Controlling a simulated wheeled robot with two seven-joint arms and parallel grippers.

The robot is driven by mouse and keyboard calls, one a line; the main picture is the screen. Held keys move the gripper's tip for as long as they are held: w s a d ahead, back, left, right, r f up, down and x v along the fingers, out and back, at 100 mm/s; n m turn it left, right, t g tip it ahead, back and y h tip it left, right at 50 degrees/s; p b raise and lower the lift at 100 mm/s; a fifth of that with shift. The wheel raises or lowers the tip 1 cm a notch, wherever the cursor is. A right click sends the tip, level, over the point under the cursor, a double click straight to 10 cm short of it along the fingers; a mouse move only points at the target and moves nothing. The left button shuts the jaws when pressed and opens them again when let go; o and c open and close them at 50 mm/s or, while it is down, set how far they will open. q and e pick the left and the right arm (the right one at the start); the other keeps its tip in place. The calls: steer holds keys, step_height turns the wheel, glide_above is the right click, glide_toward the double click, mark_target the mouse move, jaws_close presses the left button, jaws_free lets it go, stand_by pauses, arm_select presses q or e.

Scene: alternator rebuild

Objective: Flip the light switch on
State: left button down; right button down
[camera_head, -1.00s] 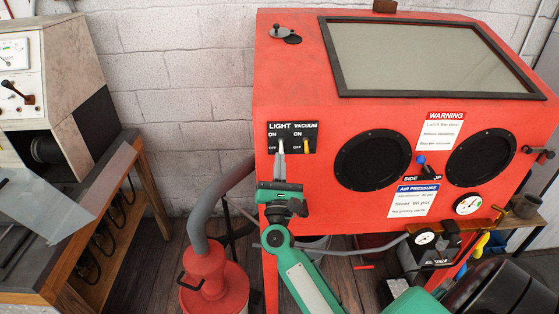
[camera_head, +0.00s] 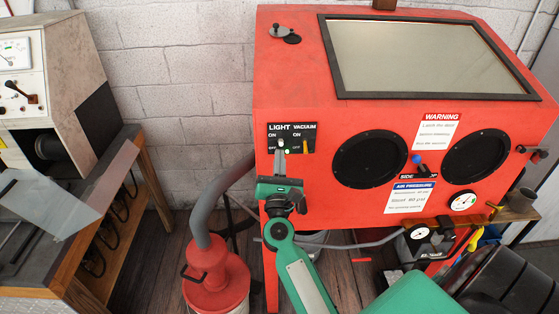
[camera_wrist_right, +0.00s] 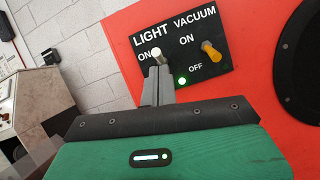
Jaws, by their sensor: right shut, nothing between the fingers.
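The black switch panel (camera_head: 303,141) is on the left of the red cabinet's front, with LIGHT and VACUUM labels. The light switch (camera_wrist_right: 157,53) is a small toggle with a white tip, which sits level with its ON label in the right wrist view. A small green light (camera_wrist_right: 182,81) glows below and to its right. My right gripper (camera_wrist_right: 158,84) is shut and empty, its fingertips just below the white toggle; I cannot tell whether they touch it. They hide the light's OFF label. The right gripper also shows in the head view (camera_head: 281,163). My left gripper is not in view.
The yellow vacuum toggle (camera_wrist_right: 211,51) is close to the right of the fingers. The red cabinet (camera_head: 290,90) has two round black glove ports (camera_head: 370,159) to the right. A red vacuum canister (camera_head: 216,275) with a grey hose stands below. A workbench (camera_head: 95,240) is at left.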

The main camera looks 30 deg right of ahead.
steer(key=b+v, duration=0.7)
steer(key=v, duration=0.7)
steer(key=shift+w, duration=0.1)
